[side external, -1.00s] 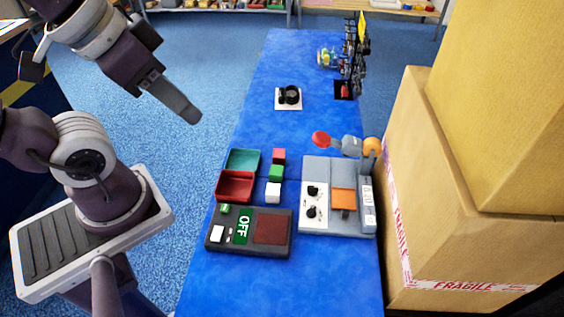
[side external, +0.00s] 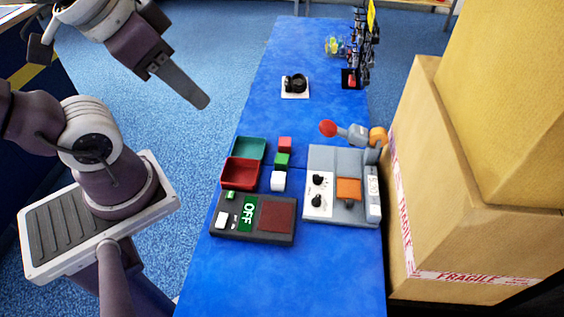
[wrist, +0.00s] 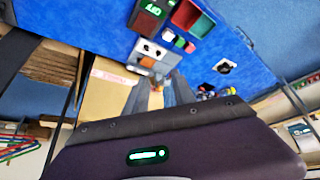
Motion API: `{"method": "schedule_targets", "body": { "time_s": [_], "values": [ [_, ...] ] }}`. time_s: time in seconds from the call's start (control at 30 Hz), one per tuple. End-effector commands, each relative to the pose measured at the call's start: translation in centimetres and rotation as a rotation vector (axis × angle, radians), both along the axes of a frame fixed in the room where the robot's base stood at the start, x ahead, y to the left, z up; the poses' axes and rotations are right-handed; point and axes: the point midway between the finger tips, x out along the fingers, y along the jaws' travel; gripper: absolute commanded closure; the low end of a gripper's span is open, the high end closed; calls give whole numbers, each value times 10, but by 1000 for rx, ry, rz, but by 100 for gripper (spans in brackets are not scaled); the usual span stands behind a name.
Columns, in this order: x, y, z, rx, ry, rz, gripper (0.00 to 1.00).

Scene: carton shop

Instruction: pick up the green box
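A small green box (side external: 282,160) sits on the blue table between a red cube (side external: 285,144) and a white cube (side external: 278,181), in a short row. In the wrist view the green box (wrist: 180,42) is small, beside the red tray. My gripper (side external: 203,101) is raised to the left of the table, well away from the green box, with nothing seen in it. In the wrist view its grey fingers (wrist: 157,95) appear apart, with a gap between them.
A green tray (side external: 249,149) and red tray (side external: 240,174) stand left of the cubes. A dark panel reading OFF (side external: 252,217) lies in front. A grey machine (side external: 341,186) and tall cartons (side external: 455,225) stand right.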

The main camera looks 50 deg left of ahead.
Motion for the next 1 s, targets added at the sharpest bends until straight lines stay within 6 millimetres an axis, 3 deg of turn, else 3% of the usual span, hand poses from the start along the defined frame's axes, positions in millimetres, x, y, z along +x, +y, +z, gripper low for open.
{"method": "schedule_targets", "body": {
  "time_s": [0.13,0.3,0.63,0.73,0.83,0.97,1.0],
  "values": [
    [0,0,0,0,0,0,69],
    [0,0,0,0,0,0,36],
    [6,1,1,-14,11,35,36],
    [39,7,-1,-87,62,222,36],
    [97,19,-18,-202,130,552,36],
    [171,40,-71,-341,196,1015,36],
    [190,47,-94,-377,214,1160,36]
  ]
}}
